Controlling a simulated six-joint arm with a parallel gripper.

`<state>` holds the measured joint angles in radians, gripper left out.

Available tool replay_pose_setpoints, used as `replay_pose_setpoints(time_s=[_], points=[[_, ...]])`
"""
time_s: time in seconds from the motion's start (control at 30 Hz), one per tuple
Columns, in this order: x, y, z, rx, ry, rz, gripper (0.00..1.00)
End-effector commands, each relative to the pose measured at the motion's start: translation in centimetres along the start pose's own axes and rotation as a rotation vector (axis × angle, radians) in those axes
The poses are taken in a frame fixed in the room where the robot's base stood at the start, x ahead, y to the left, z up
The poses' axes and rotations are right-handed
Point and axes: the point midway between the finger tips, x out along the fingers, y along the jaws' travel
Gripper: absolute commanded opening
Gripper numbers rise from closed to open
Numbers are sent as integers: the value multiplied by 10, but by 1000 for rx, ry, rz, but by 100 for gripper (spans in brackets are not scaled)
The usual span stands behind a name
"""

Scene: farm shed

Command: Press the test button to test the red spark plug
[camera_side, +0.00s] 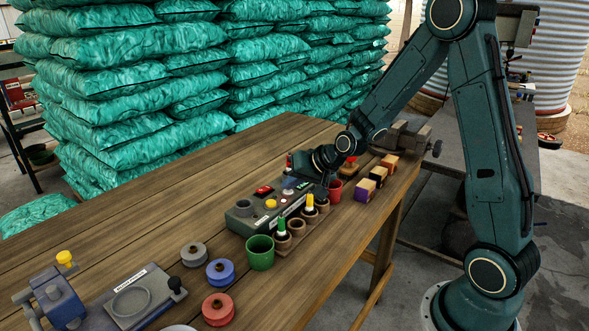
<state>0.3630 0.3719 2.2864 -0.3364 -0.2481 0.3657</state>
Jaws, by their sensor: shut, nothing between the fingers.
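The tester box (243,217) is dark grey-green and stands on the wooden table. Its top carries a red lit part (263,191), a yellow knob (271,204) and a small pinkish button (287,195); I cannot read which is the test button. In front of it is a brown rack (284,247) with round holes, holding a green-topped plug (282,227) and a yellow-topped plug (309,203). I cannot make out a red spark plug. My gripper (323,192) is shut and empty, pointing down by the box's right end; its tips are dark and hard to see.
A green cup (260,253) and a red cup (335,189) stand at the rack's ends. Several small colored blocks (365,190) and a vise (404,137) are to the right. Round spools (220,271) and a grey device (130,301) are front left. The table's back left is clear.

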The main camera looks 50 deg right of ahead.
Motion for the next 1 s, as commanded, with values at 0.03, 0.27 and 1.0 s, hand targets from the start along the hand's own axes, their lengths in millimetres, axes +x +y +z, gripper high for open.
replay_pose_setpoints(time_s=[0.03,0.27,1.0], points=[[0,0,1,0,-3,1,0],[-1,0,0,0,-3,1,0],[-12,-8,-8,0,-1,1,0]])
